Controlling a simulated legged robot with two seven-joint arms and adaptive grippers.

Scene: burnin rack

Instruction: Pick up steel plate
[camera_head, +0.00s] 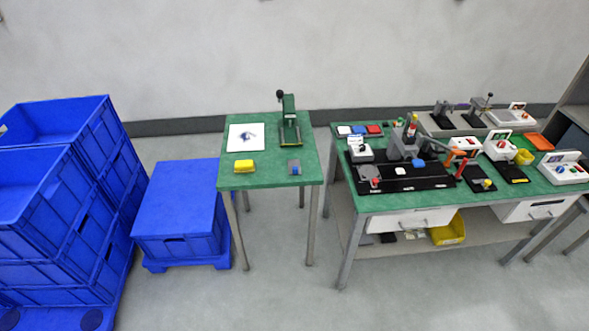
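Neither of my grippers is in view. No thing is clearly a steel plate at this distance. On the small green-topped table (269,180) a flat grey piece with a blue part on it (294,167) lies near the front right. A white square sheet with a dark blue mark (246,137) lies at the back left of the same table. A yellow block (243,166) sits at the front left. A green hand press (289,118) with a dark knob stands at the back right.
A larger green-topped workbench (400,201) at the right is crowded with fixtures, a black base plate (400,184) and white boxes. A yellow bin (449,231) sits on its lower shelf. Blue crates (60,190) and a lidded blue box (178,200) stand left. Grey floor in front is clear.

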